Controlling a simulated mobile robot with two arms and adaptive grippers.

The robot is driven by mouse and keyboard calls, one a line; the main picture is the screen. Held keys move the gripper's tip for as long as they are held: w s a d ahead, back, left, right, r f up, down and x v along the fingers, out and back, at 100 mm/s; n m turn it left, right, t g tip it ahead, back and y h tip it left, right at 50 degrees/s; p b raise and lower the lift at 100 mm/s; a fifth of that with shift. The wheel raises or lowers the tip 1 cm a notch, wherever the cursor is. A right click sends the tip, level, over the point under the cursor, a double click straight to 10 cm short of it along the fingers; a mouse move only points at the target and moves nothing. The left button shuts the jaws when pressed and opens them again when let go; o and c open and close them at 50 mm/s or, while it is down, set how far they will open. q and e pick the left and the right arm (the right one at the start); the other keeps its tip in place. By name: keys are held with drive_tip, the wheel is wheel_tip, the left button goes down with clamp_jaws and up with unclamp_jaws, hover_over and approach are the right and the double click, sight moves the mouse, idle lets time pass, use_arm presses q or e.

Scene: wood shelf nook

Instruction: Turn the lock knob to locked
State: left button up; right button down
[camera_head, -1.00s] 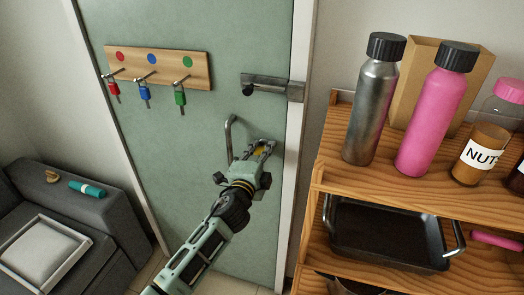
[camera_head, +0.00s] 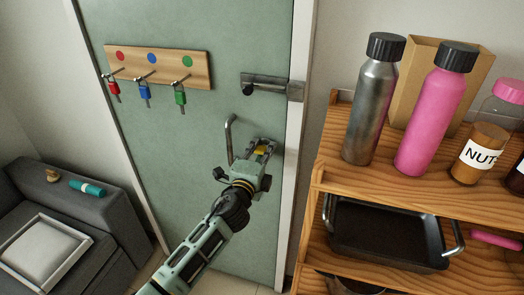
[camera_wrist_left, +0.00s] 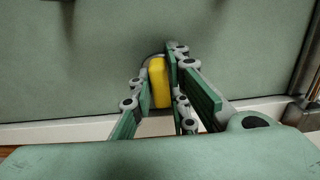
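The yellow lock knob (camera_head: 262,151) is on the green door (camera_head: 205,130), right of the vertical bar handle, and is partly hidden by my left gripper (camera_head: 263,146). In the left wrist view the knob (camera_wrist_left: 159,82) stands upright as a narrow yellow bar between the two fingers of my left gripper (camera_wrist_left: 157,84). The fingers are closed in on both sides of it, against the door face. How far the knob is turned is hard to read. My right gripper is in neither view.
A vertical metal handle (camera_head: 229,138) is just left of my gripper. A dark latch (camera_head: 265,86) is above it. A key rack (camera_head: 160,66) with padlocks hangs at upper left. A wooden shelf (camera_head: 325,170) with bottles and a black pan (camera_head: 390,235) stands close on the right.

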use_arm(q)
drive_tip(key=o, duration=0.4)
drive_tip(key=shift+c, duration=0.2)
drive_tip(key=v, duration=1.2)
